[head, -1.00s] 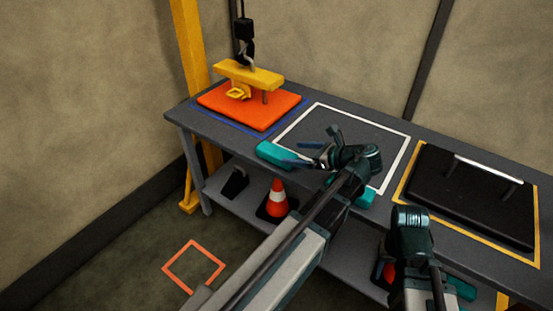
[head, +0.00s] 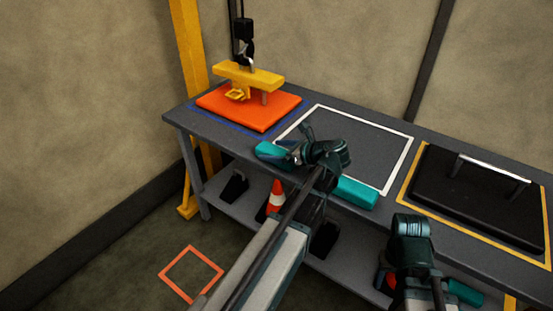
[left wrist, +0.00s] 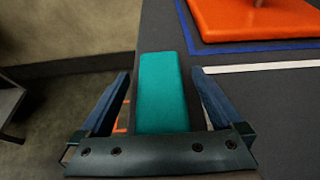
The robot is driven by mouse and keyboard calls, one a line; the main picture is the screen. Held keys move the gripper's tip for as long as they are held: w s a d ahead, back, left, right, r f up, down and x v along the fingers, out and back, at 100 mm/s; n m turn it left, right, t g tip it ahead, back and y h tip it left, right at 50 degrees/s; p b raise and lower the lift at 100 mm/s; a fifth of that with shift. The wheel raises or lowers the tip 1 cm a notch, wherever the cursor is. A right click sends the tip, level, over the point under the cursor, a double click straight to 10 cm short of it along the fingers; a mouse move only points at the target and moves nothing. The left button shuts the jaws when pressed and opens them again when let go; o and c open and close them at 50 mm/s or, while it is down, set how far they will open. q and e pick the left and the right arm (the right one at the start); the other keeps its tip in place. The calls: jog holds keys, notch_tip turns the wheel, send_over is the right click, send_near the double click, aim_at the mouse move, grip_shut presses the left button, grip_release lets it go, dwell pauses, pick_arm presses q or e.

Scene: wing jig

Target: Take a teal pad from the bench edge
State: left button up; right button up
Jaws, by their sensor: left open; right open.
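A teal pad (head: 271,153) lies along the front edge of the bench (head: 215,131), near its left part. In the left wrist view the pad (left wrist: 162,92) lies lengthwise between the two open fingers of my left gripper (left wrist: 165,95), with a gap on each side. In the head view my left gripper (head: 298,150) is over the pad and hides part of it. A second teal pad (head: 355,193) lies on the edge to the right. A third teal piece (head: 465,292) shows low at right. My right gripper (head: 408,228) is in front of the bench; its fingertips are hidden.
An orange slab (head: 248,106) lies on the bench's left with a yellow lifting piece (head: 248,76) above it. A white outline (head: 360,118) encloses bare bench top. A black plate with a handle (head: 475,200) lies at right. An orange-and-white cone (head: 276,196) stands on the lower shelf.

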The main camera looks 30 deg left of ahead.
pick_arm(q)
jog(key=shift+a, duration=0.2)
jog(key=shift+c, duration=0.3)
jog(key=c, duration=1.3)
jog(key=shift+c, duration=0.2)
